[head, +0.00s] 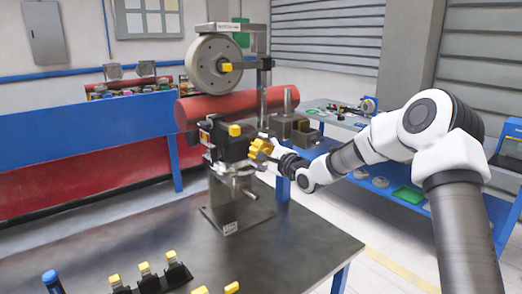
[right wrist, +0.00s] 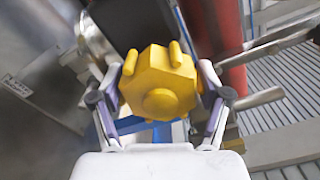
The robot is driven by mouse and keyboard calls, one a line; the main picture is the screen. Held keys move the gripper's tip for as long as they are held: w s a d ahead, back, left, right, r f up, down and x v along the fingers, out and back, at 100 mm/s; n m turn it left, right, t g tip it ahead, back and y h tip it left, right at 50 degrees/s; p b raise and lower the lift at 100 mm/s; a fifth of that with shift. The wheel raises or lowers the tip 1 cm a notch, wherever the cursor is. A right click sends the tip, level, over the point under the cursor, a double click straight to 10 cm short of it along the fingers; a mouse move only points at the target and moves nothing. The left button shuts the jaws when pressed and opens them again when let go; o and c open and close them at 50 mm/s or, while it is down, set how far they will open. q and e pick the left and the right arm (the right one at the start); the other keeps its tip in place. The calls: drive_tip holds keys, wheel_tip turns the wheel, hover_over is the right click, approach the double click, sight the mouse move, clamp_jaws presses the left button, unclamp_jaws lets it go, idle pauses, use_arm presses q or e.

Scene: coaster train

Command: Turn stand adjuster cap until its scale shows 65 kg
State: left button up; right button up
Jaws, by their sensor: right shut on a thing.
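The yellow adjuster cap (head: 258,147) is on the right side of the black block on the metal stand (head: 236,190). In the right wrist view, the cap (right wrist: 157,92) is a lobed yellow knob with a round boss and two raised ribs. My right gripper (head: 265,153) comes in from the right and is shut on the cap, with one finger on each side in the right wrist view (right wrist: 160,80). No scale reading can be made out in either view. My left gripper is not in view.
A large grey wheel (head: 214,65) and a red roller (head: 230,104) are above and behind the stand. Black holders with yellow tops (head: 150,275) and a blue-capped item (head: 51,280) are at the dark table's front edge. The table (head: 295,240) is clear right of the stand.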

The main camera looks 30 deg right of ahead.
drive_tip(key=m, duration=0.4)
drive_tip(key=shift+d+r+m+p, duration=0.1)
drive_tip(key=shift+r+m+p, duration=0.15)
drive_tip(key=shift+m+p, duration=0.05)
drive_tip(key=shift+m, duration=2)
drive_tip(key=shift+r, duration=0.1)
drive_tip(key=o, duration=1)
drive_tip(key=shift+w, duration=0.1)
drive_tip(key=shift+o, duration=0.7)
drive_tip(key=shift+w+f, duration=0.1)
drive_tip(key=shift+f, duration=0.1)
drive_tip(key=s, duration=1.2)
drive_tip(key=shift+d, duration=0.4)
